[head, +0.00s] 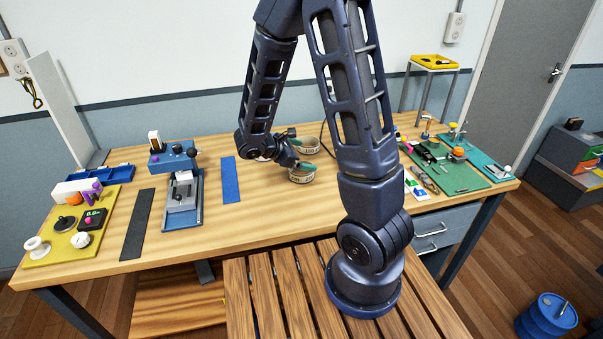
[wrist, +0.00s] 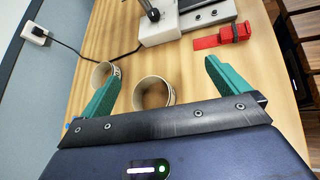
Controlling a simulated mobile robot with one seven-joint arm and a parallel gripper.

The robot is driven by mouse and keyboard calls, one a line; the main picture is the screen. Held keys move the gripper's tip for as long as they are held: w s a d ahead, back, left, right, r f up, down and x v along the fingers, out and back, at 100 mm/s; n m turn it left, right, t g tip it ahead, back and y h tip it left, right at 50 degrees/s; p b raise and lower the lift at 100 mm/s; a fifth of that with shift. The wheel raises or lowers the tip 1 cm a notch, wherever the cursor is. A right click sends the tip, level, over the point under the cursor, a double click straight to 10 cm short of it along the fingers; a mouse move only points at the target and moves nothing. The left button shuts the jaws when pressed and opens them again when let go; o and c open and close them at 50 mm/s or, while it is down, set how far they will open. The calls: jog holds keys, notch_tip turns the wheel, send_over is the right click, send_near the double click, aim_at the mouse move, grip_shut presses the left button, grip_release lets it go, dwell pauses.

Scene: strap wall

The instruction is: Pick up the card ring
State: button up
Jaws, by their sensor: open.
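Two pale, shallow, card-like rings stand on the wooden bench; I cannot tell which one the task means. The nearer ring (head: 301,178) is just below my gripper (head: 299,160) in the head view. In the wrist view this ring (wrist: 153,79) shows between the green fingers of my gripper (wrist: 162,70), its lower edge hidden by the gripper body. The farther ring (head: 308,149) is by the wall side; in the wrist view that ring (wrist: 97,74) is partly behind the left finger. My gripper is open and empty. Contact with either ring cannot be made out.
In the wrist view a red strap (wrist: 222,38) and a white-based device (wrist: 160,29) with a black cable lie beyond the rings. In the head view a blue strip (head: 230,180) and a blue-grey press (head: 183,196) stand left. A green mat (head: 468,181) with tools lies right.

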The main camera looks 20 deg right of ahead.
jog(key=a+f+n+t, duration=0.1)
jog(key=a+f+n, duration=0.1)
jog(key=w+a+f+n+t, duration=0.1)
jog(key=a+f+n, duration=0.1)
jog(key=f, duration=0.1)
jog(key=w+a+f+n+t, duration=0.1)
jog(key=a+f+n+t, duration=0.1)
jog(key=f, duration=0.1)
jog(key=shift+w+a+f+n, duration=0.1)
jog(key=shift+w+a+n, duration=0.15)
jog(key=shift+n, duration=0.15)
jog(key=x, duration=1)
jog(key=shift+w+d+f, duration=0.1)
jog(key=shift+d+f, duration=0.1)
jog(key=c, duration=0.7)
jog(key=shift+c, duration=0.2)
